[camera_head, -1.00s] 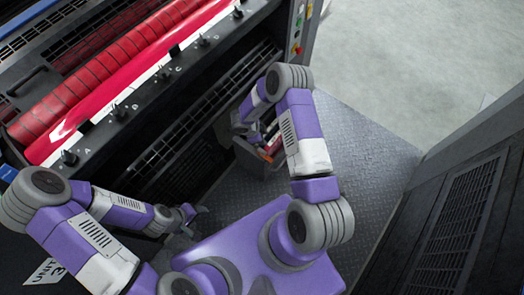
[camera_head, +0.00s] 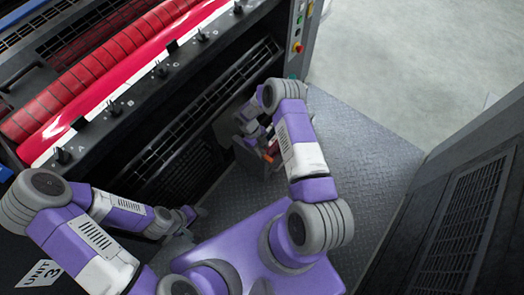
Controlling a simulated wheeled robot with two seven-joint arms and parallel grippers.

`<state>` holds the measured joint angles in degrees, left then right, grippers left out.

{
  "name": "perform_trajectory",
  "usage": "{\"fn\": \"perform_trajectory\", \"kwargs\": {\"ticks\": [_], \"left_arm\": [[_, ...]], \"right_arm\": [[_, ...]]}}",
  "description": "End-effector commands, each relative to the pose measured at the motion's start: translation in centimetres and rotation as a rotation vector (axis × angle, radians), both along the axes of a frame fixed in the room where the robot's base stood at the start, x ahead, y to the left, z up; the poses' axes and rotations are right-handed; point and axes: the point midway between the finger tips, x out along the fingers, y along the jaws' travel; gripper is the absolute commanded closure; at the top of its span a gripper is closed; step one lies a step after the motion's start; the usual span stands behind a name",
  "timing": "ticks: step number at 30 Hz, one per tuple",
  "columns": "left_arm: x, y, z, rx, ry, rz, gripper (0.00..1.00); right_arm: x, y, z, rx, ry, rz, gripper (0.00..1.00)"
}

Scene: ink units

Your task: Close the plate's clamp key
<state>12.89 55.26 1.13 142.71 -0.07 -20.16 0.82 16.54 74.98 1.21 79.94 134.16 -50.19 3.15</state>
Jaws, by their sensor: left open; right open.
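Several small black clamp keys stand in a row on the press's dark bar, among them a near one (camera_head: 63,155), a middle one (camera_head: 160,71) and a far one (camera_head: 203,35). Which of them is open or closed cannot be told at this size. The shiny red plate (camera_head: 95,98) lies along the cylinder behind them. My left gripper (camera_head: 192,213) is open and empty, low in front of the press, apart from the keys. My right gripper (camera_head: 243,126) is open, low by the press front near a grey box; its fingers are partly hidden and small.
The grey open box (camera_head: 258,160) with orange and dark items stands on the metal tread floor (camera_head: 355,150). A control panel with coloured buttons (camera_head: 299,32) is at the press's far end. A dark vented cabinet (camera_head: 465,225) closes off the right side.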

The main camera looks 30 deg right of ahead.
Motion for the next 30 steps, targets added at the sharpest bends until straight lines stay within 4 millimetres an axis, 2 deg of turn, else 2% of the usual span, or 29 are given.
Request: {"fn": "perform_trajectory", "kwargs": {"ticks": [3,11,14,20,30], "left_arm": [[0.0,0.0,-0.26,0.0,0.0,0.0,0.4],[0.0,-0.01,-0.22,0.0,0.0,0.0,0.4],[0.0,-0.01,-0.22,0.0,0.0,0.0,0.4],[0.0,-0.01,-0.22,0.0,0.0,0.0,0.4],[0.0,0.0,-0.17,0.0,0.0,0.0,0.4]], "right_arm": [[-0.3,-0.11,-0.78,-0.001,0.001,0.001,0.55],[-0.35,-0.14,-0.83,0.0,0.0,0.001,0.55],[-0.33,-0.15,-0.82,0.0,0.0,0.001,0.68],[-0.33,-0.15,-0.81,0.0,0.0,0.001,0.98],[-0.33,-0.13,-0.8,0.0,-0.001,0.035,1.0]]}}
